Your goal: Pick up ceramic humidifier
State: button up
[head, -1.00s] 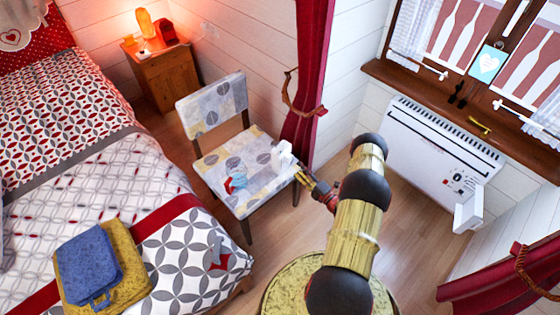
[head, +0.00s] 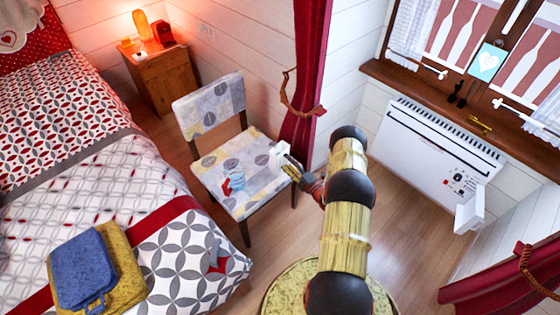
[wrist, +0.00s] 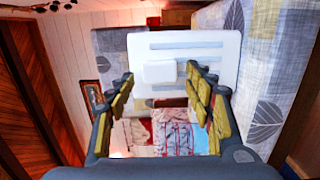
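A white, box-shaped thing (head: 279,154), which I take to be the ceramic humidifier, is at the right edge of the patterned chair seat. It is at the tip of my gripper (head: 288,168). In the wrist view the white thing (wrist: 215,48) shows pale grey bands and a small block sticking out between the fingers. My gripper (wrist: 160,85) is open, with one finger on each side of that block. A gap shows beside the block; I cannot tell whether the fingertips touch the wider body. Its underside is hidden.
The chair (head: 208,105) stands between the bed (head: 100,200) and a red curtain (head: 305,70). A small red and light-blue thing (head: 233,182) lies on its seat. A nightstand (head: 165,80) stands behind. A heater (head: 430,150) is at right. Floor in front is clear.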

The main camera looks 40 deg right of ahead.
grip_shut()
dwell(0.5)
dwell(0.3)
